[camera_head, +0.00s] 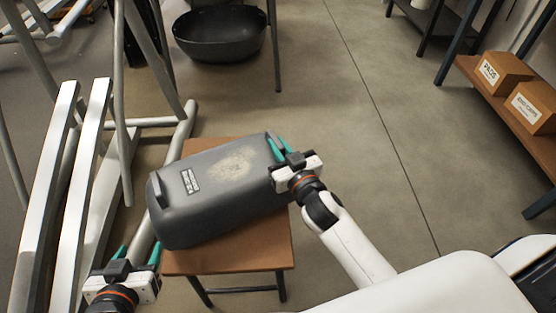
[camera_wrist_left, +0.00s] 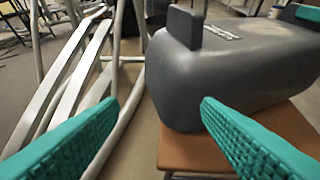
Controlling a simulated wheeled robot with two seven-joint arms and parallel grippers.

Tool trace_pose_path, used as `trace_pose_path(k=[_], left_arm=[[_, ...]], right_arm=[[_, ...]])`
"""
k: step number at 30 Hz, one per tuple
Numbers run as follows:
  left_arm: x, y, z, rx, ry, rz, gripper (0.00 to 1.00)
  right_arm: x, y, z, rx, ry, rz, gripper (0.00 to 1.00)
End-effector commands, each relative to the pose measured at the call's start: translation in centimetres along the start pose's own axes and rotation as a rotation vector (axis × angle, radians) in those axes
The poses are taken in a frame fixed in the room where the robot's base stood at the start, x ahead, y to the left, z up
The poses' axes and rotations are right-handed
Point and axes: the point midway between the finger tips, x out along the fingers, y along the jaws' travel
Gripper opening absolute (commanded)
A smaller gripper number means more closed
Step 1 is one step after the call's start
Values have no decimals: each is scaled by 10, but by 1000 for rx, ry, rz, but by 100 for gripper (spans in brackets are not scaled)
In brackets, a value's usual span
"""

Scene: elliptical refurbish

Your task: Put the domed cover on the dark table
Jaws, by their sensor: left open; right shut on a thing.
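The domed cover (camera_head: 215,210) is a large grey rounded shell with a worn pale patch, a label and a raised tab at each end. It lies over a small brown-topped table (camera_head: 270,258) with dark legs; I cannot tell if it rests fully on it. My right gripper (camera_head: 278,150) is shut on the cover's tab at the right end. My left gripper (camera_head: 138,252) is open and empty, below the cover's left end. In the left wrist view, the cover (camera_wrist_left: 255,70) is ahead, with the right finger in front of its lower part and its left tab upright above.
White and grey metal frame bars (camera_head: 90,180) stand on the left, close to my left gripper. A black basin (camera_head: 220,35) is at the back. A wooden shelf (camera_head: 500,98) with labelled boxes (camera_head: 500,72) is at the right. The floor between is clear.

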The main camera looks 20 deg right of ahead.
Motion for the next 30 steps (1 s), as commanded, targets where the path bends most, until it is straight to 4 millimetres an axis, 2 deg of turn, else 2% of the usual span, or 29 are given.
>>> trace_pose_path(k=[5, 12, 16, 30], left_arm=[[3, -2, 12, 0, -79, -5, 59], [3, -8, 55, 0, -346, -20, 59], [-2, -11, 71, -1, -440, -26, 59], [-4, -12, 78, -2, -488, -29, 59]], right_arm=[[0, 0, -6, 4, -5, 2, 0], [0, 1, -30, 6, -5, 2, 0], [0, 0, -36, 5, -5, 2, 0], [0, 0, -39, 5, -6, 2, 0]])
